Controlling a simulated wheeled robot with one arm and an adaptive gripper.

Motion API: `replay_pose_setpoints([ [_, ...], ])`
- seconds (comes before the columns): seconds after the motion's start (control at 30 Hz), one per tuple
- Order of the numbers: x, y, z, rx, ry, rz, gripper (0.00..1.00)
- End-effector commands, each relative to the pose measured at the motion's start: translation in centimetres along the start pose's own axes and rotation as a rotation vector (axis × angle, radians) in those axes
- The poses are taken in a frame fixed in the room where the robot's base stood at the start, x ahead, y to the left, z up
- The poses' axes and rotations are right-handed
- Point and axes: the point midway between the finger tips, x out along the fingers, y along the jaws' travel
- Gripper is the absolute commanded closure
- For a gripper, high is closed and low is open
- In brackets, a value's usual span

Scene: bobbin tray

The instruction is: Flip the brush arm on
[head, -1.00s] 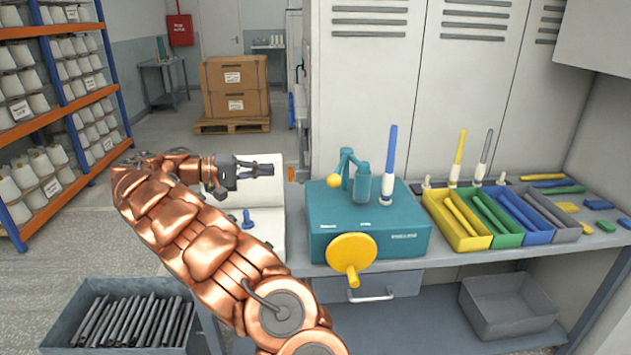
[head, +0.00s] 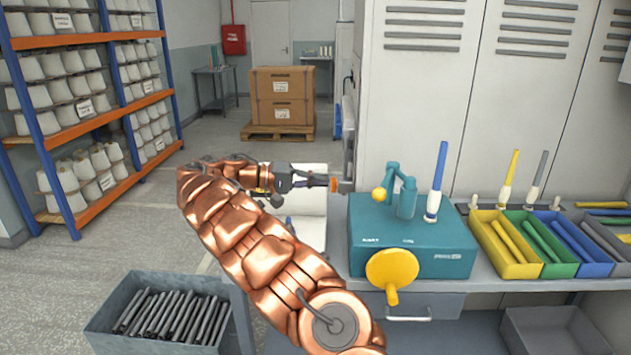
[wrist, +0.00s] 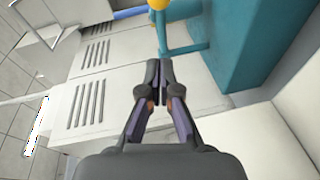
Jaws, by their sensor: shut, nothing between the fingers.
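The teal winding machine (head: 440,236) stands on the bench, with a yellow hand wheel (head: 391,268) on its front. The brush arm (head: 391,172) is a teal jointed arm on top with a yellow ball (head: 379,194) at its end, hanging toward the left. A blue bobbin (head: 437,180) stands upright right of it. My gripper (head: 334,182) is shut and empty, left of the machine and apart from the ball. In the wrist view my gripper (wrist: 158,70) points toward the teal arm (wrist: 186,48), with the yellow ball (wrist: 158,4) at the top edge.
Yellow, green, blue and grey trays (head: 508,262) with rods sit right of the machine. A white block (head: 312,215) lies behind my arm. A grey bin of rods (head: 160,315) is at lower left. Grey lockers (head: 420,110) stand behind the bench.

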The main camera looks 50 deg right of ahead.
Motion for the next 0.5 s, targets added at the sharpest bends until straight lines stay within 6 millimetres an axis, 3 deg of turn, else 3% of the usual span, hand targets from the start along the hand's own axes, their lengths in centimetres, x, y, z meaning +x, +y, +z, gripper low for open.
replay_pose_setpoints([
  [0.5,8.1,0.3,0.1,-0.001,-0.005,0.002,1.0],
])
